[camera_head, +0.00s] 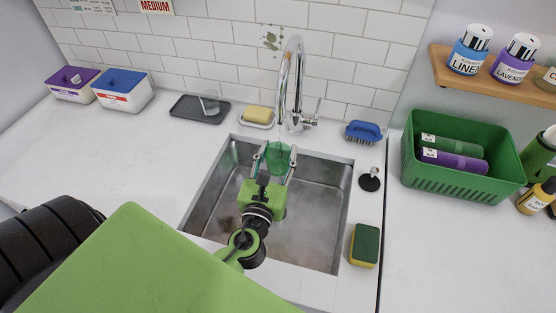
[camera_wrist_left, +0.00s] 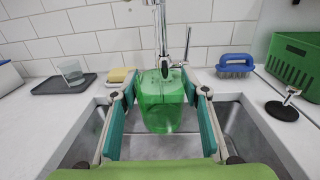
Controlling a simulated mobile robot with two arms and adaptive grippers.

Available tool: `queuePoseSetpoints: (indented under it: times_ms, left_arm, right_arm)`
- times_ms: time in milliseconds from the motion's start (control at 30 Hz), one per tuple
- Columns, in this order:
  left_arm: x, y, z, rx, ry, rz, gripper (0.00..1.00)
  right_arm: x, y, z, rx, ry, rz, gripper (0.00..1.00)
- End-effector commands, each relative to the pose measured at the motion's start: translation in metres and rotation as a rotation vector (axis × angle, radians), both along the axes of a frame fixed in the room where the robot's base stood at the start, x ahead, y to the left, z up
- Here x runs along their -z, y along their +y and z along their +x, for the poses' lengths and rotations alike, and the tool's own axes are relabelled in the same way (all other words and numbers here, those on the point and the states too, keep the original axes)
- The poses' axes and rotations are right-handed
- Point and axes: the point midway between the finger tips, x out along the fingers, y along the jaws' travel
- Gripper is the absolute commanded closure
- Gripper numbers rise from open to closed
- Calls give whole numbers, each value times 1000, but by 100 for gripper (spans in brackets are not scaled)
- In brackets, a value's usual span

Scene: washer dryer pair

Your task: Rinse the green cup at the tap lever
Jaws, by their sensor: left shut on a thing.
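The green cup (camera_head: 279,156) is a translucent tumbler held over the sink (camera_head: 315,215), below the tap's spout end. My left gripper (camera_head: 274,162) is shut on it, with a finger on each side. In the left wrist view the cup (camera_wrist_left: 162,105) is between the fingers and looks upright. The chrome tap (camera_head: 291,75) arches up behind the sink. Its lever (camera_head: 316,110) is at the right of the tap's base, apart from the gripper. I see no clear water stream. My right gripper is not in view.
A yellow soap bar (camera_head: 260,113) on a dish and a dark tray (camera_head: 190,108) with a clear glass (camera_head: 210,103) are left of the tap. Right are a blue brush (camera_head: 363,131), a black plug (camera_head: 370,179), a sponge (camera_head: 365,245) and a green basket (camera_head: 455,185).

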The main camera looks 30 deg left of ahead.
Motion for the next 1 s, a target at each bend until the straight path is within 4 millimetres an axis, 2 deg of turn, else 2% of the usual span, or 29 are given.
queuePoseSetpoints:
  times_ms: [1000]
  left_arm:
    - [1, -55, -49, 0, 1, -1, 73]
  right_arm:
    - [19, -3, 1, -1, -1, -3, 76]
